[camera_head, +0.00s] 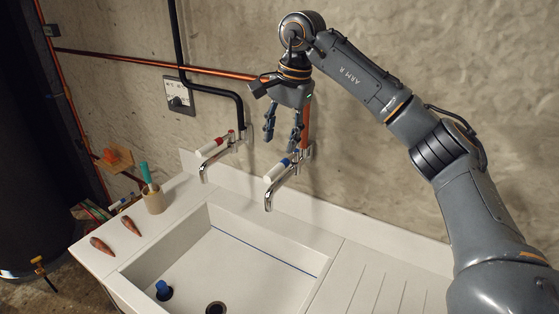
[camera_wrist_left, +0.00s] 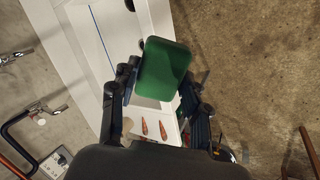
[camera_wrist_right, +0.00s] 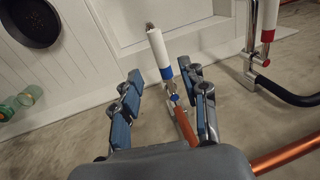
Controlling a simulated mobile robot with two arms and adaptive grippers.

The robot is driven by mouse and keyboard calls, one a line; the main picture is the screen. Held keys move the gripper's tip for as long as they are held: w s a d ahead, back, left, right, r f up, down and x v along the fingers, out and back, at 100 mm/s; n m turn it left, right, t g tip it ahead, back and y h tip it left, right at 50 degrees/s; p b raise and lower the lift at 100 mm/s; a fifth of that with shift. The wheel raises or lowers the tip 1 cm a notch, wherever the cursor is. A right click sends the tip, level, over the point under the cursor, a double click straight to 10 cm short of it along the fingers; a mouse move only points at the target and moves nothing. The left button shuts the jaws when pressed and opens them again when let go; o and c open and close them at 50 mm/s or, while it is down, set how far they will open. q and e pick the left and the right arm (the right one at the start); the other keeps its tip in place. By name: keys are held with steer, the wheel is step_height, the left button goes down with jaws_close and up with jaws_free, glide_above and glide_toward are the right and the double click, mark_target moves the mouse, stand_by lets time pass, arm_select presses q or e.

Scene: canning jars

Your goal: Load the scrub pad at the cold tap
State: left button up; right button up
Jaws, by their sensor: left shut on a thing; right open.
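The green scrub pad (camera_wrist_left: 163,70) shows in the left wrist view, held between the fingers of my left gripper (camera_wrist_left: 158,88), which is shut on it. My left gripper is outside the head view. The cold tap (camera_head: 280,172), with a white lever and blue band, is on the wall over the sink. My right gripper (camera_head: 282,142) is open, fingers down, just above and behind its lever. In the right wrist view the cold tap's lever (camera_wrist_right: 157,50) lies between and beyond the open fingers (camera_wrist_right: 164,76). I cannot tell whether they touch it. No water shows from the spout.
The red-banded hot tap (camera_head: 214,147) is left of the cold one. The white sink (camera_head: 250,265) below holds a blue plug (camera_head: 163,290). The ribbed drainboard (camera_head: 375,285) at right is clear.

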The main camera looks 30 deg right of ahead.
mark_target(276, 169)
arm_select(q)
steer(key=r+p, duration=0.2)
steer(key=r, duration=0.1)
steer(key=shift+d, duration=0.3)
arm_select(e)
steer(key=f, duration=0.2)
steer(key=w+f, duration=0.1)
steer(key=f, duration=0.4)
steer(key=shift+w+f, duration=0.15)
steer(key=shift+f, duration=0.05)
arm_select(q)
steer(key=shift+a+r+p, duration=0.15)
steer(key=shift+p, duration=0.2)
arm_select(e)
steer(key=shift+w+a+f, duration=0.1)
steer(key=shift+a+f, duration=0.15)
steer(key=shift+f, duration=0.35)
steer(key=shift+d, duration=0.1)
jaws_close()
